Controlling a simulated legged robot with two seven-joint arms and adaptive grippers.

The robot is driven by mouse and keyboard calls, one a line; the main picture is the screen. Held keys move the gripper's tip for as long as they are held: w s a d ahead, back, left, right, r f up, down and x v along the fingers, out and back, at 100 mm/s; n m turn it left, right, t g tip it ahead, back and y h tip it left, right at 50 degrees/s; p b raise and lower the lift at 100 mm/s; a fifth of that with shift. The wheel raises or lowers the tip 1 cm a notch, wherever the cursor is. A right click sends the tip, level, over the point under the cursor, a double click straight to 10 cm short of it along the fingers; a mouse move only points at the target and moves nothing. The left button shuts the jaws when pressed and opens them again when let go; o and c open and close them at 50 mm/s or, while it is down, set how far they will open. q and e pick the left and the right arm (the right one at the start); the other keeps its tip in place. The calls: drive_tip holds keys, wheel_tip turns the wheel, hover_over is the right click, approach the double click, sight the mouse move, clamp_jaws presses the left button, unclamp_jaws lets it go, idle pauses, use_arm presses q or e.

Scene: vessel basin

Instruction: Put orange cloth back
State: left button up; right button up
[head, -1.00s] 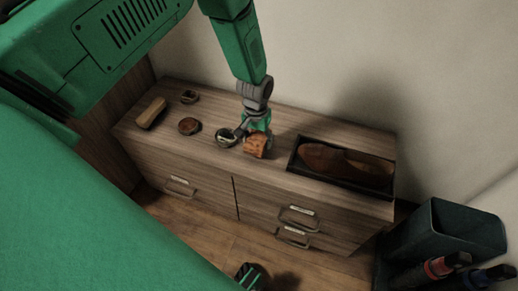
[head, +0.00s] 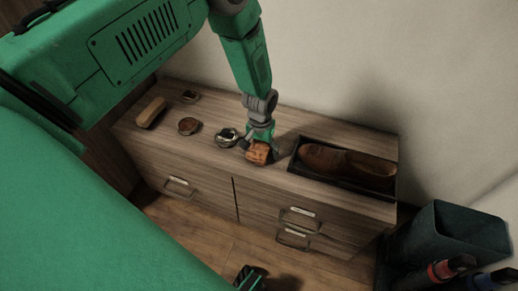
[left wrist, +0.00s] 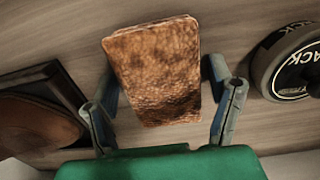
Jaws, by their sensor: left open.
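The orange cloth (head: 260,153) is a folded, mottled orange-brown pad on the cabinet top, between a round tin and the shoe tray. In the left wrist view the cloth (left wrist: 155,70) lies between the spread fingers of my left gripper (left wrist: 160,110). In the head view my left gripper (head: 260,143) is right at the cloth, pointing down. It is open; I cannot tell whether a finger touches the cloth. A small dark part of what may be my right gripper (head: 252,278) shows at the bottom edge of the head view; its jaws are unclear.
On the wooden cabinet (head: 215,170) stand a brush (head: 151,112), a brown round tin (head: 189,126), a small tin (head: 190,96) and a black-labelled tin (head: 227,137). A brown shoe (head: 340,163) lies in a dark tray (head: 340,184). A dark bin (head: 455,235) stands at right.

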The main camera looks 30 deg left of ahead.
sight(260, 147)
use_arm(q)
drive_tip(key=shift+d+r, duration=0.2)
drive_tip(key=shift+d, duration=0.15)
drive_tip(key=shift+d+r+p, duration=0.25)
drive_tip(key=shift+r+p, duration=0.2)
drive_tip(key=shift+r, duration=0.7)
wheel_tip(260, 147, up, 10)
drive_tip(key=p, duration=0.3)
drive_tip(key=s+d+f+m, duration=0.1)
drive_tip(key=s+f, duration=0.3)
drive_tip(key=s, duration=0.4)
drive_tip(key=s+d+f+m, duration=0.1)
drive_tip(key=s+f, duration=0.3)
drive_tip(key=s, duration=0.4)
drive_tip(key=s+r+m, duration=0.1)
drive_tip(key=s+r, duration=0.1)
drive_tip(key=s, duration=1.2)
drive_tip(key=shift+d+t, duration=0.3)
drive_tip(key=shift+d, duration=0.15)
use_arm(e)
drive_tip(key=r, duration=0.1)
drive_tip(key=d+r, duration=0.1)
drive_tip(key=r, duration=0.1)
drive_tip(key=shift+r, duration=0.3)
